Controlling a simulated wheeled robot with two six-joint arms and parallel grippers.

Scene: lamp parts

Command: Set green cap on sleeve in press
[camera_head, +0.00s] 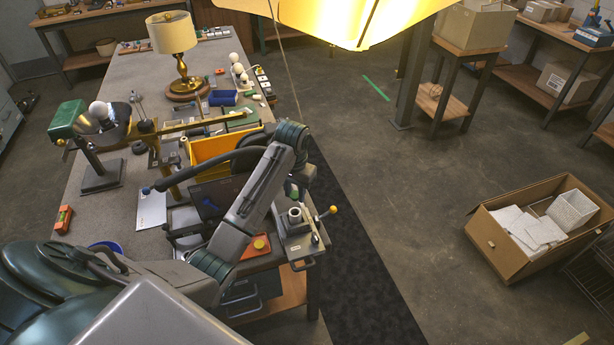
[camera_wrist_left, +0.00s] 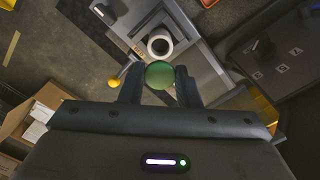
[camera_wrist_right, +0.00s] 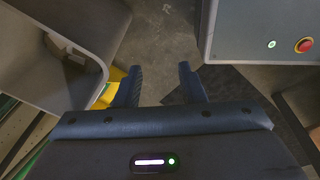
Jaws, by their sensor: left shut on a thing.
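The green cap (camera_wrist_left: 159,76) is held between the fingertips of my left gripper (camera_wrist_left: 157,80). In the left wrist view the pale sleeve (camera_wrist_left: 153,46) stands upright in the press, with a dark round opening, just beyond the cap. In the head view the sleeve (camera_head: 294,214) stands on the press (camera_head: 298,243) at the table's right edge, and my left gripper (camera_head: 293,190) is close to it. The exact gap between cap and sleeve cannot be told. My right gripper (camera_wrist_right: 158,80) is open and empty over the floor, out of the head view.
The press has a lever with a yellow knob (camera_head: 333,209) sticking out to the right. A yellow bin (camera_head: 213,148) and an orange block with a yellow button (camera_head: 260,245) are nearby. A brass lamp (camera_head: 173,34) stands farther back. A cardboard box (camera_head: 500,255) sits on the floor.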

